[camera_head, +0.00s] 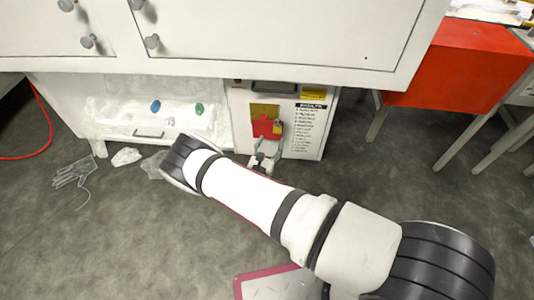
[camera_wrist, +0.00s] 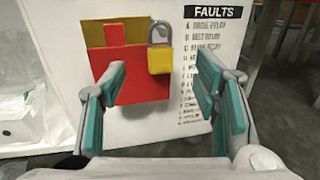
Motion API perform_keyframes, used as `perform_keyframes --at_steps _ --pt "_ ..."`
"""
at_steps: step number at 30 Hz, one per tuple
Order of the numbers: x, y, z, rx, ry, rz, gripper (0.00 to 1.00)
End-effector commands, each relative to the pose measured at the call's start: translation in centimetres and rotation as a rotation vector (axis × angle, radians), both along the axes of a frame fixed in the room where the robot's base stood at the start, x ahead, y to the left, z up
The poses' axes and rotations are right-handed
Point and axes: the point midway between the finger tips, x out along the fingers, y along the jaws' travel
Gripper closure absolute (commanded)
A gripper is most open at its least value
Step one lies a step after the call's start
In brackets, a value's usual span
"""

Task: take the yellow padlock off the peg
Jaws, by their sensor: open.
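The yellow padlock (camera_wrist: 160,60) with a grey shackle hangs upright at the right edge of a red block (camera_wrist: 135,75) on a white panel. The peg itself cannot be made out behind the shackle. In the wrist view my gripper (camera_wrist: 162,82) is open, with teal-padded fingers to the left and right of the padlock and clear gaps on both sides. In the head view my gripper (camera_head: 268,150) is in front of the white panel, just below the red block (camera_head: 265,128); the padlock is too small to tell apart there.
The white panel (camera_head: 305,140) bears a printed list headed FAULTS (camera_wrist: 213,12). White cabinets (camera_head: 270,40) overhang it above. An open drawer (camera_head: 140,120) with blue and green items is at left. A glove (camera_head: 72,172) lies on the floor. A red box (camera_head: 455,70) stands at right.

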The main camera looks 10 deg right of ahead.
Motion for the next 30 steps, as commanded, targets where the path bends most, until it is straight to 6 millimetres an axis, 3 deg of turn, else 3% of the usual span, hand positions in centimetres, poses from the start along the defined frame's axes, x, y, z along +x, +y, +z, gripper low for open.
perform_keyframes --at_steps 6,13,27,28,30 --pt "3.5 -2.1 -0.2 0.001 -0.002 -0.003 0.44" --pt "6.2 -3.5 -0.1 0.001 -0.002 -0.002 0.44" --pt "7.3 -4.1 0.0 0.001 0.0 -0.001 0.44" --pt "7.3 -4.1 0.0 0.001 0.0 -0.001 0.46" --pt "7.3 -4.1 0.0 0.001 0.0 -0.001 0.62"
